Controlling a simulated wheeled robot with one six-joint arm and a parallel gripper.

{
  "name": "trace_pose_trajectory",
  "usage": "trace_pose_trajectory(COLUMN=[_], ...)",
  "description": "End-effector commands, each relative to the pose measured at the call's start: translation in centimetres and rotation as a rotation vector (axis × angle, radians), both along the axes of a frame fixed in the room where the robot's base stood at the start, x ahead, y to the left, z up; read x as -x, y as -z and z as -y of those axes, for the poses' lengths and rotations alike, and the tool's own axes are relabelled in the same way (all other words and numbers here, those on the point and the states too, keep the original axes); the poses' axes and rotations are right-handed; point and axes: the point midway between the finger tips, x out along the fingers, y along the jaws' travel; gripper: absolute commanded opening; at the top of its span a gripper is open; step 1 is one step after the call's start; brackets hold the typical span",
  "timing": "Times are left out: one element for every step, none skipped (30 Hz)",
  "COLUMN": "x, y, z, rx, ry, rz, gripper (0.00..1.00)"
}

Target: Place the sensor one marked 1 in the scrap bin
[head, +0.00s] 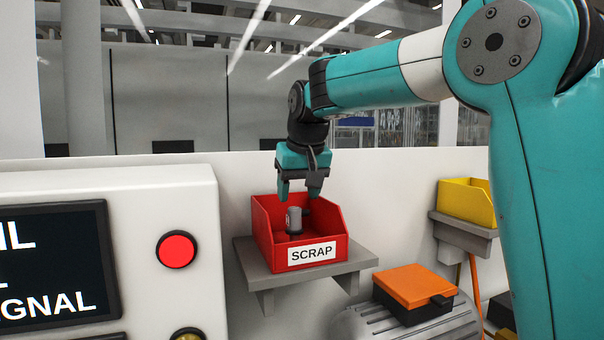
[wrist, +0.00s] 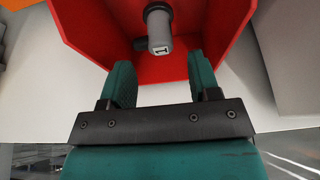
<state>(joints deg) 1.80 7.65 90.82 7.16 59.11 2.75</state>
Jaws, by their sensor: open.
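The sensor marked 1 (head: 294,220) is a small grey cylinder with a dark band. It is inside the red scrap bin (head: 318,276), which has a white SCRAP label and sits on a grey wall shelf. In the wrist view the sensor (wrist: 158,30) shows its end with a 1, inside the red bin (wrist: 95,25). My gripper (head: 300,190) is above the bin's opening, pointing down. In the wrist view its teal fingers (wrist: 162,75) are apart with nothing between them, and the sensor is beyond the fingertips, clear of them.
A yellow bin (head: 466,202) stands on another shelf at the right. An orange-topped box (head: 413,288) sits on a grey ribbed motor housing below. A white panel with a red button (head: 176,250) and a screen (head: 50,265) fills the left.

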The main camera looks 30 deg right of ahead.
Motion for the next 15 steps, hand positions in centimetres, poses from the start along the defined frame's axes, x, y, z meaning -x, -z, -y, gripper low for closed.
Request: trace_pose_trajectory(x=[0.4,0.6,0.9,1.2,1.4,1.6,1.7,1.9,2.1,2.2,2.2,2.3,2.4,2.4,2.4], y=[-0.9,-1.6,-2.4,-2.9,-3.4,-4.0,-4.4,-4.8,-5.1,-5.4,-5.6,-5.8,-5.8,-5.9,-5.9], z=[-0.1,-0.2,-0.3,-0.3,-0.4,-0.4,-0.4,-0.4,-0.4,-0.5,-0.5,-0.5,-0.5,-0.5,-0.5], rx=[0.0,0.0,0.0,0.0,-0.001,0.001,0.0,0.0,0.0,0.0,0.0,0.0,0.0,0.0,0.0], ry=[0.0,0.001,0.0,-0.001,-0.002,0.0,0.0,0.0,0.0,0.0,0.0,0.0,0.0,0.001,0.0], rz=[0.005,0.005,0.005,0.004,0.004,0.003,0.002,0.002,0.001,0.0,0.001,0.001,0.0,0.0,-0.001], gripper=[0.56,0.56,0.56,0.56,0.56,0.56,0.56,0.56,0.56,0.56,0.56,0.56,0.56,0.56,0.56])
